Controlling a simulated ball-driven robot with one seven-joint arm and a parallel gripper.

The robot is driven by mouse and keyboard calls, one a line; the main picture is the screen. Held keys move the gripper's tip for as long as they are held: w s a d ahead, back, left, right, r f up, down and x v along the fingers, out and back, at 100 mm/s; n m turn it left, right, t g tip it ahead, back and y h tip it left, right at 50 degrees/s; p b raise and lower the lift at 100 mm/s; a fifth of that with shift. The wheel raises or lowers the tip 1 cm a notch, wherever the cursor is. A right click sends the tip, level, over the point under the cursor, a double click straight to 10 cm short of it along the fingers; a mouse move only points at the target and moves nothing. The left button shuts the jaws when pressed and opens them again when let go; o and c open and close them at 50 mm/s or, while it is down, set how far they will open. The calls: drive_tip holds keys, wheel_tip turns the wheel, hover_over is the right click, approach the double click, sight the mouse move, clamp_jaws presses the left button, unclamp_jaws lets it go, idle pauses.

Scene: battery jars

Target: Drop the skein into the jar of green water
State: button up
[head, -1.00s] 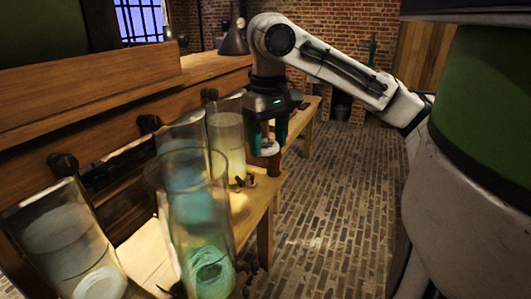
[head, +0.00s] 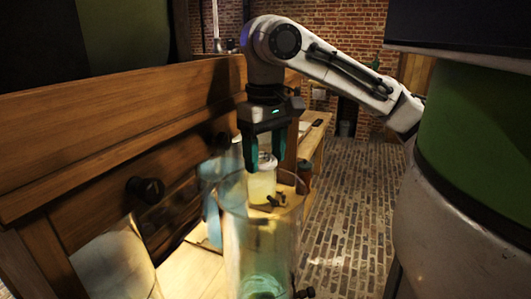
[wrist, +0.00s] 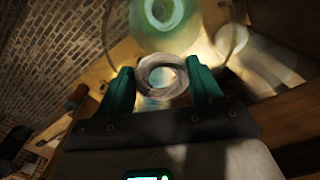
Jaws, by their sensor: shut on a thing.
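My gripper (head: 265,158) points down in the head view, its teal fingers shut on a pale grey-brown skein. The skein (wrist: 160,79) shows clearly in the wrist view as a coiled ring between the fingers (wrist: 163,85). In the head view it is hard to make out against a pale jar behind. The tall glass jar with green water (head: 260,255) stands upright at the lower middle, below and nearer than my gripper. Its green contents with a pale ring inside show at the top of the wrist view (wrist: 163,14).
A wooden bench (head: 185,270) carries the jars. Another glass jar (head: 112,262) stands at lower left, and a pale yellowish jar (head: 262,188) stands behind the green one. A wooden shelf front with black knobs (head: 147,190) rises at left. Brick floor (head: 345,225) is clear at right.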

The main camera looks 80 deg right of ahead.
sight(266, 171)
wheel_tip(266, 171, down, 4)
drive_tip(key=b, duration=0.3)
drive_tip(key=shift+f+b, duration=0.15)
drive_tip(key=shift+b, duration=0.15)
drive_tip(key=o, duration=1.1)
wheel_tip(266, 171, up, 11)
drive_tip(key=shift+f+p, duration=0.1)
drive_tip(key=shift+p, duration=0.35)
